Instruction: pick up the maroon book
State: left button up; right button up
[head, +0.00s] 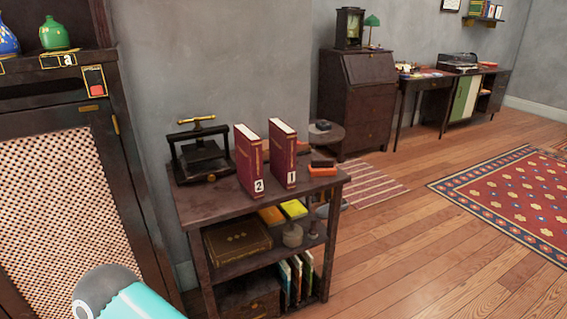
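Two maroon books stand upright on top of a dark wooden shelf table (215,208). The left maroon book (248,160) carries a white "2" on its spine. The right maroon book (283,152) carries a white "1". They stand a little apart with their white page edges facing up. A teal and grey rounded part of mine shows at the bottom left, well short of the books. Neither gripper's fingers are in view.
A black book press (202,155) stands left of the books. Orange and dark small items (322,169) lie to their right. The wooden floor (400,255) is open to the right, with rugs.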

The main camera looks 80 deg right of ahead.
aim_at(248, 145)
jog(key=z, duration=0.35)
jog(key=k, duration=0.2)
jog(key=u, duration=0.85)
jog(key=i, duration=0.1)
jog(key=z, duration=2.5)
jog(key=i, duration=1)
jog(key=u, duration=0.15)
jog(key=k, duration=0.75)
jog(key=z, duration=0.2)
jog(key=i, duration=0.6)
